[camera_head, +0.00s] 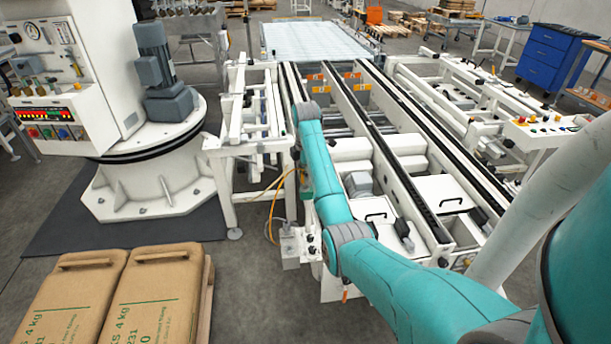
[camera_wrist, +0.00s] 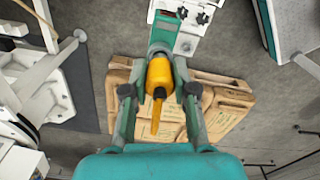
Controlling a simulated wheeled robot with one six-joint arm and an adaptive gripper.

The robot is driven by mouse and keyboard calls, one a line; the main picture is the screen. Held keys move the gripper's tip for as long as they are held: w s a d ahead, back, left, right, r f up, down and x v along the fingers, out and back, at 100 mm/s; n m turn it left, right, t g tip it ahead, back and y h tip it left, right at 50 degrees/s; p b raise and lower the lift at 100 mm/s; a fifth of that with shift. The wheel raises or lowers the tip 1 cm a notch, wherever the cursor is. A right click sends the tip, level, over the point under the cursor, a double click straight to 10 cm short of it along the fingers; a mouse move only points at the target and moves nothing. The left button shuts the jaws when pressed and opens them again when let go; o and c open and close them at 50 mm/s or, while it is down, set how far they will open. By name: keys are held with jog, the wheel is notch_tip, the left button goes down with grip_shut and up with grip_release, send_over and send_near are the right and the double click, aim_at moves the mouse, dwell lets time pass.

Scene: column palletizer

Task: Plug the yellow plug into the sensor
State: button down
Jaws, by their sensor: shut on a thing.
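The yellow plug (camera_wrist: 158,78) sits between the two fingers of my gripper (camera_wrist: 159,89) in the wrist view, and the gripper is shut on it. Its narrow tail points down the picture. Its front end points up the picture at a green body with a dark metal end, which looks like the sensor (camera_wrist: 166,33). Plug and metal end line up and meet or overlap in the picture; I cannot tell whether they touch or are joined. In the head view my arm hides the plug and gripper.
A white box with black knobs (camera_wrist: 189,14) adjoins the green body. Brown sacks on a pallet (camera_wrist: 226,108) lie below. In the head view, an orange cable (camera_head: 273,197) hangs beside the conveyor frame (camera_head: 231,180), with sacks (camera_head: 155,296) at front left and grey floor between.

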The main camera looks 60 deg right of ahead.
jog(key=shift+f, duration=0.8)
dwell(0.5)
jog(key=c, duration=0.8)
grip_release()
jog(key=shift+c, duration=0.2)
